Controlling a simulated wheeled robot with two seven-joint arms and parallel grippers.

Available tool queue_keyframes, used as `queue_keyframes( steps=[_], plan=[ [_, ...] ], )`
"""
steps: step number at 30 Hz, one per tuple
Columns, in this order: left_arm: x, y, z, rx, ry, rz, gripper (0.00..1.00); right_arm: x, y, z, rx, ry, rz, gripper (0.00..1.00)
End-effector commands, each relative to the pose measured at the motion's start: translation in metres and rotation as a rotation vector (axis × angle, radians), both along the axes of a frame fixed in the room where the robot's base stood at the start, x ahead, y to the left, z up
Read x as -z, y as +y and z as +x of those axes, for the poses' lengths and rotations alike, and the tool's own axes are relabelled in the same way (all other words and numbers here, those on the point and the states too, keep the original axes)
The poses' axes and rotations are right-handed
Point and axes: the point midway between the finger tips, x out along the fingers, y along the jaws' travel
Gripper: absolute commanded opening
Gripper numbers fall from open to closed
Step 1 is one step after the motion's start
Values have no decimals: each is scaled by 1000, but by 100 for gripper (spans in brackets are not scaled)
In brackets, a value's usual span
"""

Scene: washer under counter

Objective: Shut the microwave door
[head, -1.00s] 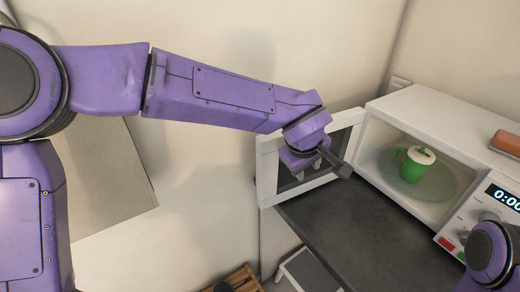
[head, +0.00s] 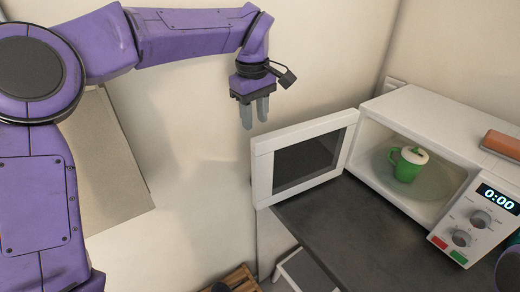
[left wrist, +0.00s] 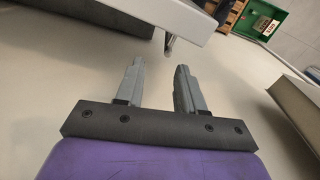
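The white microwave (head: 432,118) stands on the dark counter at the right of the head view, its front open. Its door (head: 300,158), a white frame around a dark window, is swung wide out to the left. A green mug (head: 407,168) with a white top stands inside on the round plate. My left gripper (head: 254,113) is above and left of the door's outer edge, pointing down, apart from it. In the left wrist view its two fingers (left wrist: 158,85) are apart with nothing between them. The pale edge beyond the fingertips appears to be the door.
The dark counter (head: 355,228) lies below the door and microwave. An orange-brown object (head: 502,144) lies on top of the microwave. A wooden crate (head: 237,280) stands low at the bottom. The wall area left of the door is free.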

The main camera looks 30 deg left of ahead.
Motion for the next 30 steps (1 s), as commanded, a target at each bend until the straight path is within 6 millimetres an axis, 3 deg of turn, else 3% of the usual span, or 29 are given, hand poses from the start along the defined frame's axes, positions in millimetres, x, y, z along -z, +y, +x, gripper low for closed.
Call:
queue_keyframes(
  steps=[5, 18, 29, 30],
  plan=[
    [11, 8, -9, 14, 63, -5, 38, -1, 0, 0, 0, 0, 0, 100],
    [96, 7, -9, 16, 60, -4, 38, -8, 0, 0, 0, 0, 0, 100],
    [108, 7, -8, 15, 57, -6, 38, -8, 0, 0, 0, 0, 0, 100],
    [107, 7, -8, 15, 57, -6, 28, -8, 0, 0, 0, 0, 0, 100]
  ],
)
